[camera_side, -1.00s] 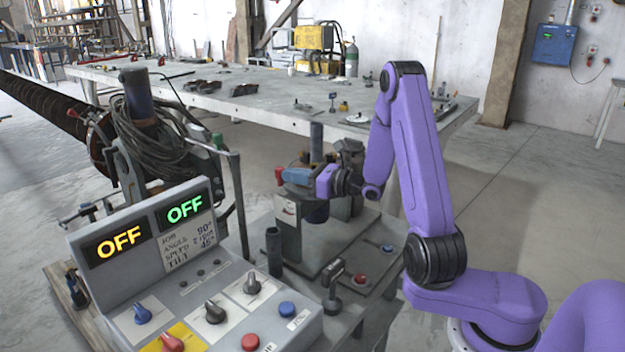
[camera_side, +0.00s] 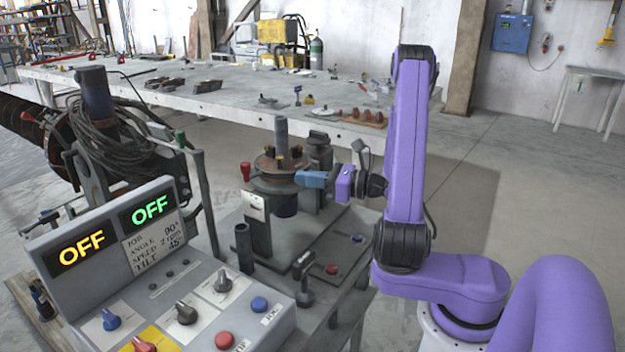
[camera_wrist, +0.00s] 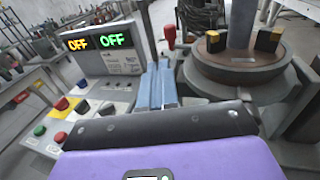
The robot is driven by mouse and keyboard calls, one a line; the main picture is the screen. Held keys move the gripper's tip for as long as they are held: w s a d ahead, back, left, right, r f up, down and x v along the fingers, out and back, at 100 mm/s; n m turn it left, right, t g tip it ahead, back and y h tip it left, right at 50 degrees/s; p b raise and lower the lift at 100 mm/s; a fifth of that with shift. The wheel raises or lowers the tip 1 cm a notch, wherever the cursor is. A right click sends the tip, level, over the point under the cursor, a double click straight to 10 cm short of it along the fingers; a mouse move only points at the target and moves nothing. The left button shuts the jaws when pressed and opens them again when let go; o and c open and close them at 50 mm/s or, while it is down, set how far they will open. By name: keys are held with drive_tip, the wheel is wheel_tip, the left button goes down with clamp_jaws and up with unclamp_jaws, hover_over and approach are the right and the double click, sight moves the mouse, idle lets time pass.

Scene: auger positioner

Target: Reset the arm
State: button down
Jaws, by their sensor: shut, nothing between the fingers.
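My gripper (camera_side: 299,178) shows in the side view as blue fingers on my purple arm, just right of the positioner's round turntable (camera_side: 272,180). Its two blue fingers (camera_wrist: 160,68) lie side by side in the wrist view, shut and empty. They point between the control panel (camera_wrist: 112,68) and the turntable (camera_wrist: 235,68). My arm's upper link stands nearly upright in the side view. Whether the fingertips touch the turntable's rim is not clear in the side view; in the wrist view they appear to its left.
The control panel (camera_side: 192,305) at lower left reads OFF on both displays. A red-knobbed lever (camera_side: 245,171) stands left of the turntable. A long grey table (camera_side: 215,100) runs behind; open floor lies right.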

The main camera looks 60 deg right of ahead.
drive_tip(key=s+a+n+g+y, duration=0.2)
drive_tip(key=a+n+g+y, duration=0.3)
drive_tip(key=a+n+g, duration=0.25)
drive_tip(key=s+a+n+g+y, duration=0.2)
drive_tip(key=a+n+g+y, duration=0.2)
drive_tip(key=a+n+g, duration=0.35)
drive_tip(key=s+f+n+g+h, duration=0.1)
drive_tip(key=s+n+h, duration=1.2)
drive_tip(key=n, duration=1.7)
drive_tip(key=s, duration=0.6)
drive_tip(key=shift+a+f+g, duration=0.35)
drive_tip(key=shift+f+g, duration=0.05)
